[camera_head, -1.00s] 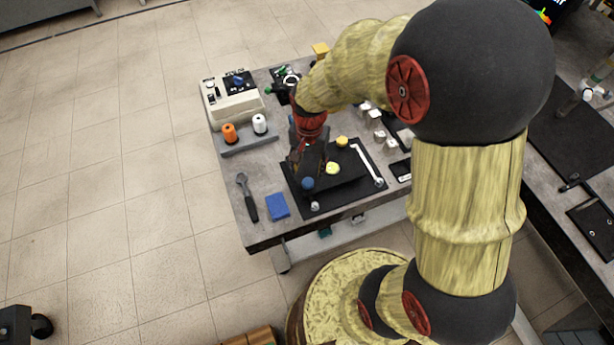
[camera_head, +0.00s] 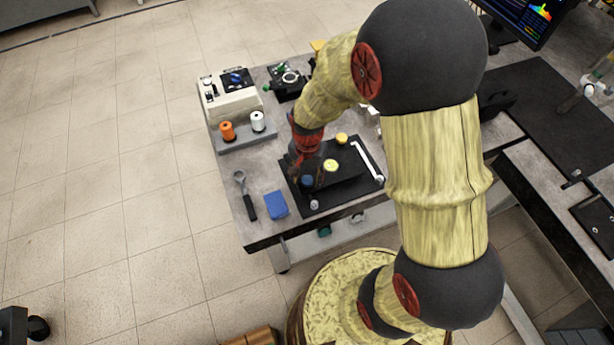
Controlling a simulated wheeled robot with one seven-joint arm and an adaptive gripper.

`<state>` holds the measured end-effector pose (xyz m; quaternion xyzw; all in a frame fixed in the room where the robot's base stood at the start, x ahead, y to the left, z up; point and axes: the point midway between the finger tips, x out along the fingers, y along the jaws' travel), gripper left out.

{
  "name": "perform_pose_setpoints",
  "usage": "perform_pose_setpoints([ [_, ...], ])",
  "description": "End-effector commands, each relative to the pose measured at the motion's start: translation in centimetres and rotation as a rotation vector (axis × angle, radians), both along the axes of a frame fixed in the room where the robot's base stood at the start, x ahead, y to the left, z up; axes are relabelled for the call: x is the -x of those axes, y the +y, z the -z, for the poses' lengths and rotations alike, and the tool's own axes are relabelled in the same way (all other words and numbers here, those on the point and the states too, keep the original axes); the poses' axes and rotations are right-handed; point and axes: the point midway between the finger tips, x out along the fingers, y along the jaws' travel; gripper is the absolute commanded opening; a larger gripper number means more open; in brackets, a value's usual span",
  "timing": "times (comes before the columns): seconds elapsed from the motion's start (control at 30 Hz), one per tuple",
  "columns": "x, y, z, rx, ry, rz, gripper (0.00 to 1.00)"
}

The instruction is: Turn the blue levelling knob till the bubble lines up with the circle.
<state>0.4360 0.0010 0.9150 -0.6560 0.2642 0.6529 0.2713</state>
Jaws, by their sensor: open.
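The blue levelling knob (camera_head: 307,181) is at the front left of the dark levelling plate (camera_head: 345,182) on the table. The round yellow-green bubble level (camera_head: 331,165) sits near the plate's middle. Its bubble and circle are too small to make out. My gripper (camera_head: 296,168) is open, pointing down at the plate's left side, just behind and left of the blue knob. I cannot tell whether it touches the knob. Its fingers are small and dark against the plate.
A yellow knob (camera_head: 341,138) and a white bar (camera_head: 366,160) are on the plate's far and right sides. A blue block (camera_head: 276,205) and a black-handled tool (camera_head: 245,196) lie to the left. Orange (camera_head: 227,131) and white (camera_head: 258,121) spools stand behind.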

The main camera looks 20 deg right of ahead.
Motion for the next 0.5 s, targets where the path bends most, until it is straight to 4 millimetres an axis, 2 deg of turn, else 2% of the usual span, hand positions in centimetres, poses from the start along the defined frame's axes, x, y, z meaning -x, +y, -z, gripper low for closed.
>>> perform_pose_setpoints([
  [0.07,0.0,0.0,-0.02,0.0,0.0,0.0,0.46],
  [0.5,0.01,-0.01,-0.03,0.0,0.0,0.0,0.21],
])
